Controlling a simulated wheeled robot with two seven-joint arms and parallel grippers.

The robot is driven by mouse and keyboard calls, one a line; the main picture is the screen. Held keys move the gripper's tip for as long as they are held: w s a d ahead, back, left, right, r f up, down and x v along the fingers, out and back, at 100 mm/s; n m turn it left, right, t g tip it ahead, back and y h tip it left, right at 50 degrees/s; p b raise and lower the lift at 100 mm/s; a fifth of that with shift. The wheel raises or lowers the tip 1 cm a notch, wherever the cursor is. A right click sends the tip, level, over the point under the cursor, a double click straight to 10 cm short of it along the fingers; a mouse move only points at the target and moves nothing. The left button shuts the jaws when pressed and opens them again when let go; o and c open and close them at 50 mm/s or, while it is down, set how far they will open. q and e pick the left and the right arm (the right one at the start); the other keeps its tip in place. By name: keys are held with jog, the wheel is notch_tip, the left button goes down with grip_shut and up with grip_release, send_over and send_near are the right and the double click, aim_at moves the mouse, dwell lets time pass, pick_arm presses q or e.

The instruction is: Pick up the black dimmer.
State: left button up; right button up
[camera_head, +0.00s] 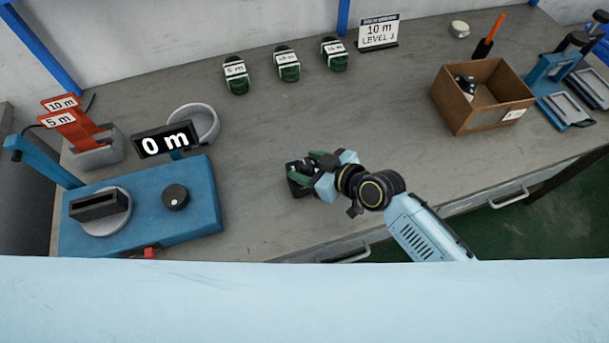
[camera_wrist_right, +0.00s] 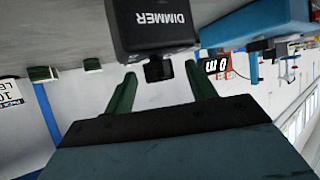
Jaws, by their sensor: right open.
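The black dimmer (camera_head: 297,183) is on the grey workbench in the middle of the head view, at the tip of my right arm. In the right wrist view the dimmer (camera_wrist_right: 152,28), with white "DIMMER" lettering, fills the top middle. My right gripper (camera_head: 314,168) has dark green fingers and is open. In the right wrist view the gripper (camera_wrist_right: 160,78) has a finger on each side of the dimmer's narrower black end, with a gap on both sides. Part of the dimmer is hidden by the gripper in the head view. My left gripper is not seen.
A blue machine (camera_head: 140,235) with a dial and a "0 m" display (camera_head: 166,140) stands to the left. A cardboard box (camera_head: 465,113) is at the right. Several green-black spools stand at the back, beside a "10 m LEVEL 3" sign (camera_head: 378,32). The bench around the dimmer is clear.

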grip_shut()
jog(key=shift+r, duration=0.15)
